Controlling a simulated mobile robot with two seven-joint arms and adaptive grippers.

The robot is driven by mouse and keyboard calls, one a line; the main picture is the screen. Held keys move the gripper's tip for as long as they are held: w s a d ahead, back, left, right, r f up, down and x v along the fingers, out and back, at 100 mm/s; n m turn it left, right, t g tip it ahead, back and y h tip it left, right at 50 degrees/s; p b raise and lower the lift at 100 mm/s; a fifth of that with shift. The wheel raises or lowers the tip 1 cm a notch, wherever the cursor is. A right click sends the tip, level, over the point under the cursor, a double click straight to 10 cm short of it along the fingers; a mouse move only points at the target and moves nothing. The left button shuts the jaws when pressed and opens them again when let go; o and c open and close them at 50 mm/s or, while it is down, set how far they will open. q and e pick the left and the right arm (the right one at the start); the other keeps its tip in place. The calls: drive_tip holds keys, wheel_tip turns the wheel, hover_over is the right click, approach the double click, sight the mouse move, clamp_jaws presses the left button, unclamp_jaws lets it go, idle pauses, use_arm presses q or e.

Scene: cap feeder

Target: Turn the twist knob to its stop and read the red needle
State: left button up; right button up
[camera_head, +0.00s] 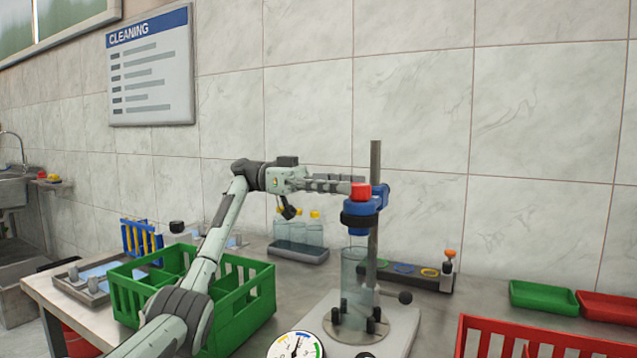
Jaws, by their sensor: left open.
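A red knob-like piece (361,190) sits on top of the blue head (362,206) of the cap feeder, which is clamped to a grey post (375,160). A black ring (357,220) is around the blue head, above a clear cylinder (353,270). My left gripper (345,186) is open, with its fingertips at the left side of the red piece; I cannot tell whether they touch it. A round gauge (296,346) with coloured sectors is cut off at the bottom edge. Its needle is too small to read. My right gripper is not in view.
A green crate (236,311) stands under my left arm. Yellow-capped bottles (297,231) stand in a tray behind. A red crate (545,335), a green tray (543,297) and a red tray (607,308) are at right.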

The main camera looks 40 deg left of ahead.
use_arm(q)
drive_tip(key=v, duration=0.9)
drive_tip(key=shift+s+f, duration=0.1)
idle(0.5)
